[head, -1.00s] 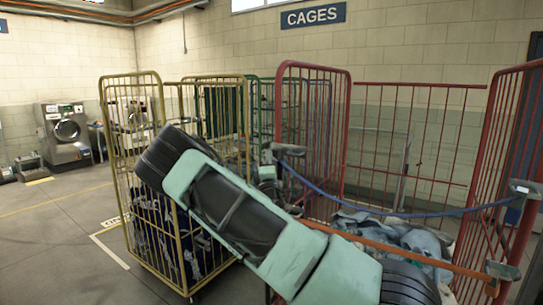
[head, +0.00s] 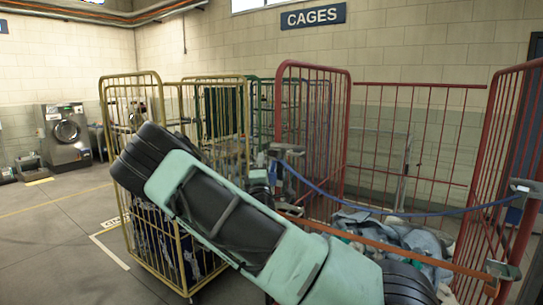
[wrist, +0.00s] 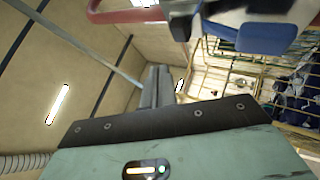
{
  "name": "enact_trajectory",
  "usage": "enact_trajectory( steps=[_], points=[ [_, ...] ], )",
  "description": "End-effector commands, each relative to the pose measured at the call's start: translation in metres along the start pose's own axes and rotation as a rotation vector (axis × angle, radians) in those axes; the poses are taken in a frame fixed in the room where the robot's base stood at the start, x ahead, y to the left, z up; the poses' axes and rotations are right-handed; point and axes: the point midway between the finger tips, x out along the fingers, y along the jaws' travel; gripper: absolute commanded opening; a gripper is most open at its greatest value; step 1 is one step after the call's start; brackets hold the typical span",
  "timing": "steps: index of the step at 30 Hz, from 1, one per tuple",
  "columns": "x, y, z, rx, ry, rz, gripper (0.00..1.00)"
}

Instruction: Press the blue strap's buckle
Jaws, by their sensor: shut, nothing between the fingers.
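The blue strap (head: 370,207) hangs in a sag across the open front of a red cage (head: 313,110). Its left end meets a grey fitting (head: 286,149) on the left post, and its right end meets a pale fitting (head: 521,187) on the right post. In the wrist view a blue and grey buckle (wrist: 265,36) is large and close at the top right, cut by the frame edge. My gripper (wrist: 160,72) is shut and empty, its fingers below and left of that buckle with a visible gap in the picture. In the head view my arm mostly hides the gripper.
An orange strap (head: 400,253) crosses lower on the red cage, above heaped pale laundry (head: 380,228). A yellow cage (head: 130,85) with dark blue cloth stands left, partly behind my arm. Green cages (head: 262,95) stand behind.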

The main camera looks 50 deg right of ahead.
Motion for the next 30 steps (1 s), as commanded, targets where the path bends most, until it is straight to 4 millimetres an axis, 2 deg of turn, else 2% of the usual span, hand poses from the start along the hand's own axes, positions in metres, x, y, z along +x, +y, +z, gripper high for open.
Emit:
enact_trajectory(
  steps=[6,11,28,30],
  points=[
    [-0.013,0.009,-0.01,0.0,0.001,0.0,0.0],
    [-0.016,0.011,-0.011,-0.001,0.0,0.0,0.0],
    [-0.015,0.011,-0.011,-0.001,0.0,0.0,0.0],
    [-0.021,0.001,-0.014,0.045,-0.008,-0.059,0.0]
  ],
)
